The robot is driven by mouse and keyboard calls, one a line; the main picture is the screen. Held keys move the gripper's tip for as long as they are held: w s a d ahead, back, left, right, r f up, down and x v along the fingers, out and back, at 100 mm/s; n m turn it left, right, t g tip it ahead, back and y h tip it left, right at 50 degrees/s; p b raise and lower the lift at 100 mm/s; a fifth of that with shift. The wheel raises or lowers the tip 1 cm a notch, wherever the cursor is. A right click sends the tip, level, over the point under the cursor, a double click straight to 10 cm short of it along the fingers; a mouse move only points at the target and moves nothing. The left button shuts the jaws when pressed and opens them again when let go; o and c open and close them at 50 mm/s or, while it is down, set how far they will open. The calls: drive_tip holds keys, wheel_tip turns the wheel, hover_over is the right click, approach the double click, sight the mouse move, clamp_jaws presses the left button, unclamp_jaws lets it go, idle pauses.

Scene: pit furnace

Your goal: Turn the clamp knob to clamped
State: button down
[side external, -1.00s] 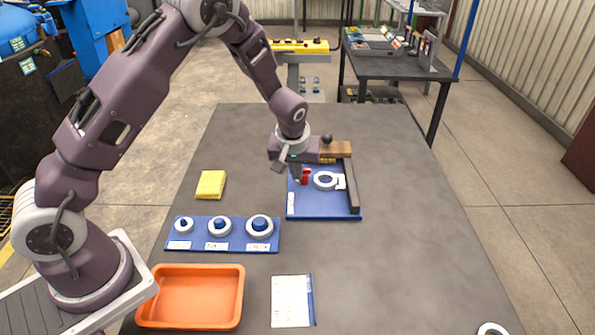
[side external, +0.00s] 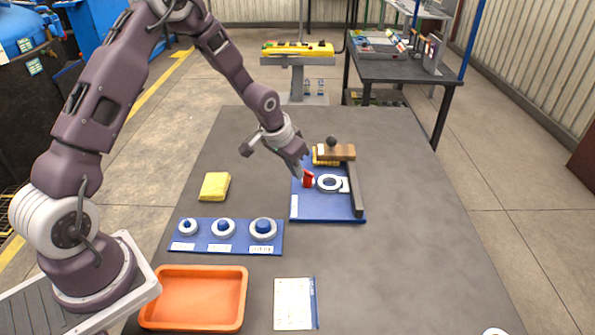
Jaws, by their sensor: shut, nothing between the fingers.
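The blue fixture board (side external: 325,211) lies in the middle of the table. On it stands a small red piece (side external: 308,180), which looks like the clamp knob, just left of a white ring (side external: 329,183). My gripper (side external: 301,174) reaches in from the upper left, tilted, with its tip beside the red piece. It is shut with nothing held. I cannot tell whether the tip touches the red piece. The knob's marking and setting are too small to read.
A blue panel with several round dials (side external: 273,248), a yellow sponge (side external: 214,186), an orange tray (side external: 192,325) and a white sheet (side external: 293,302) lie nearer. The table's right side is mostly clear.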

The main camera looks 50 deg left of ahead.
drive_tip(key=m, duration=0.1)
drive_tip(key=a+m+h, duration=0.1)
drive_tip(key=shift+w+m, duration=0.25)
drive_tip(key=shift+m, duration=0.15)
drive_tip(key=m, duration=0.1)
drive_tip(key=m+h, duration=0.1)
drive_tip(key=m, duration=0.1)
drive_tip(key=shift+w+a+m+g, duration=0.25)
drive_tip(key=shift+w+m+g, duration=0.05)
drive_tip(key=shift+w, duration=0.1)
drive_tip(key=m, duration=0.2)
drive_tip(key=w+m+g+h, duration=0.1)
drive_tip(key=m, duration=0.3)
drive_tip(key=shift+w+a+g+h, duration=0.2)
drive_tip(key=shift+w+g+h, duration=0.1)
drive_tip(key=shift+g+h, duration=0.1)
drive_tip(key=shift+w, duration=0.4)
drive_tip(key=shift+d, duration=0.2)
